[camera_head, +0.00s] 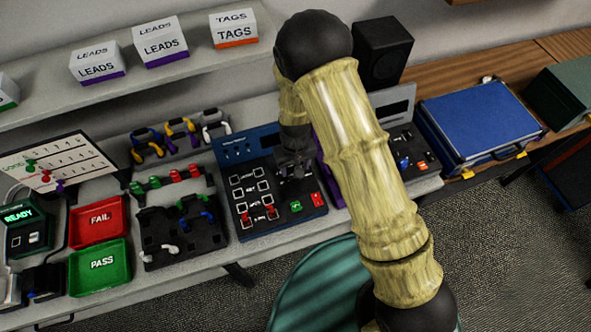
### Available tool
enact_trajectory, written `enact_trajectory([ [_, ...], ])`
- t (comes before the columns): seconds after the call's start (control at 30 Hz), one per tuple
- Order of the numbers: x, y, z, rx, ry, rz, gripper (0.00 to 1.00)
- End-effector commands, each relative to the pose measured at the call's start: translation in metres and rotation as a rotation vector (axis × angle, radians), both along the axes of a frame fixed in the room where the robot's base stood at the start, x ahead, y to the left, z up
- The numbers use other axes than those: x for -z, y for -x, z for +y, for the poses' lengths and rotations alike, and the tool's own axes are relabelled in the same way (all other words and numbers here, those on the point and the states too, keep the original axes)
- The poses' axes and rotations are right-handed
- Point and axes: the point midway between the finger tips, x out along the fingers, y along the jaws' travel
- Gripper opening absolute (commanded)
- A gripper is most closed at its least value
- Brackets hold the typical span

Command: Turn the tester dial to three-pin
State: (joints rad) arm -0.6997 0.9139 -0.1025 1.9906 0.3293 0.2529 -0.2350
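A blue and black tester (238,152) stands on the bench in the middle of the view. Its sloped face has square white-marked spots, small red parts near the front, a green button (296,206) and a red button (317,199). My gripper (293,172) is dark and small in the view, at the right upper part of the tester's face. I cannot make out a dial; my gripper covers the place around it. Whether the fingers touch anything, or are open or shut, is too dark to tell.
A purple-sided device (395,112) stands right of the tester, partly behind my arm. Left are a black cable rack (160,225), a red FAIL tray (122,217) and a green PASS tray (74,276). A blue case (480,120) lies far right.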

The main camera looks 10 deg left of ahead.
Motion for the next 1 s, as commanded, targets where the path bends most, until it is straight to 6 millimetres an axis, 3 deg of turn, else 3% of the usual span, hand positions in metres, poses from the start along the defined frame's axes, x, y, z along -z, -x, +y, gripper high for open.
enact_trajectory([
  [0.3, 0.034, -0.001, -0.003, 0.006, 0.000, 0.000, 0.54],
  [0.67, 0.039, 0.000, -0.001, 0.002, 0.000, 0.000, 0.54],
  [0.9, 0.039, 0.000, -0.001, 0.002, 0.000, 0.000, 0.09],
  [1.0, 0.039, 0.000, -0.001, 0.002, -0.001, 0.000, 0.09],
])
